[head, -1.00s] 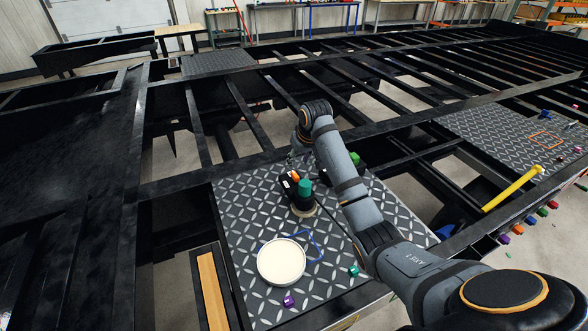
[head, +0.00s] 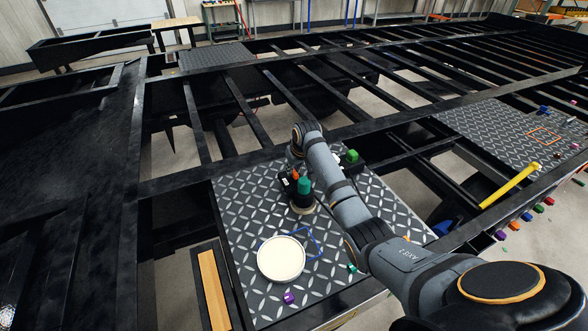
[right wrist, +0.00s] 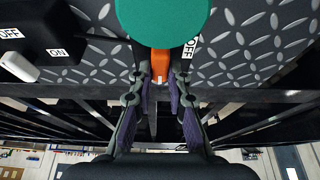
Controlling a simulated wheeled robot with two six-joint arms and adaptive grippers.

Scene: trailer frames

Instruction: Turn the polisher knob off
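The polisher stands on the diamond-plate panel (head: 232,220), with a teal cap (head: 304,186), a dark body and a tan pad underneath. Its orange knob (head: 295,174) is on the far side of the cap. In the right wrist view the orange knob (right wrist: 160,66) lies between the fingertips of my right gripper (right wrist: 160,78), beside an OFF label (right wrist: 190,46). The fingers stand apart with narrow gaps at the knob's sides; contact is not clear. In the head view my right arm partly hides this gripper. My left gripper is not in view.
A black box (right wrist: 58,38) marked OFF and ON, with a white switch (right wrist: 18,66), is close beside the gripper.

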